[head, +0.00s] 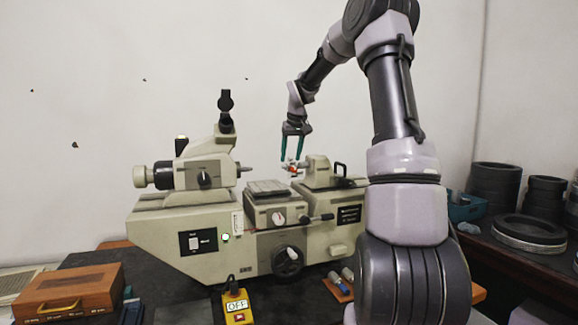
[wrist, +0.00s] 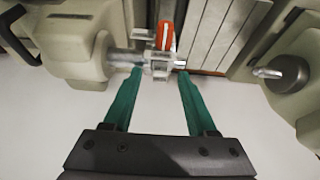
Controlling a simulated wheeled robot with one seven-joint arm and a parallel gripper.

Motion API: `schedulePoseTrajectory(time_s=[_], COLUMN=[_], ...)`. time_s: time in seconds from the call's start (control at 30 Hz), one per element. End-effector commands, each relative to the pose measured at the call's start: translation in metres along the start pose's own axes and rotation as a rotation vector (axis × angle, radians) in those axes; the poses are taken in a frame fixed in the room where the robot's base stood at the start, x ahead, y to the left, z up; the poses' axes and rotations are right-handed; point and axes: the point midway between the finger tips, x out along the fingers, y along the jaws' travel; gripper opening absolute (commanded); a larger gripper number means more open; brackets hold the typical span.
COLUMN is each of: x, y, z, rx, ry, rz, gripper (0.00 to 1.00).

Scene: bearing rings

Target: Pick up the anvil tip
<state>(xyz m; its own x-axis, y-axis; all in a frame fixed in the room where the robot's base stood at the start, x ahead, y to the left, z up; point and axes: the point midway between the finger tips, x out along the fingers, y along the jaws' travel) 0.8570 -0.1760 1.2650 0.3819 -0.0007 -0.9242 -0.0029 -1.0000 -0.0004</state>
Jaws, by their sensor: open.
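A small metal piece (wrist: 160,66), which looks like the anvil tip, sits at the end of the tailstock spindle (wrist: 122,58) in the wrist view. A red and white part (wrist: 165,36) stands out from it. In the head view the red part (head: 291,169) shows small beside the tailstock (head: 317,166). My gripper (wrist: 160,74) is open. Its green fingers lie on either side of the metal piece, the left tip close to the spindle. It also shows in the head view (head: 292,162), pointing down. I cannot tell whether the fingers touch anything.
The measuring machine's bed (head: 180,222) lies below, with a grooved stage (head: 267,187) between the tailstock and the left measuring head (head: 205,172). A wooden box (head: 70,290) and a yellow meter (head: 237,305) are in front. Dark rings (head: 493,185) stand at right.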

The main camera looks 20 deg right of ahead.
Motion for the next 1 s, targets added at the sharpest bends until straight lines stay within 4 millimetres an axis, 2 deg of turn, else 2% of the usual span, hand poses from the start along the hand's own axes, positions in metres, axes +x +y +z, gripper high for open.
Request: schedulePoseTrajectory(time_s=[0.17,0.2,0.33,0.37,0.73,0.87,1.0], x=[0.000,0.000,0.000,0.000,-0.005,-0.024,-0.051], y=[0.000,0.000,0.000,0.000,0.000,0.000,0.000], z=[0.000,0.000,0.000,0.000,-0.003,-0.011,-0.022], rx=[0.000,0.000,0.000,0.000,0.000,0.001,0.001], ry=[0.001,0.001,0.001,0.001,0.004,0.006,0.006], rz=[0.000,0.000,0.001,0.001,0.001,0.002,0.001], gripper=[0.57,0.54,0.04,0.00,0.00,0.00,0.00])
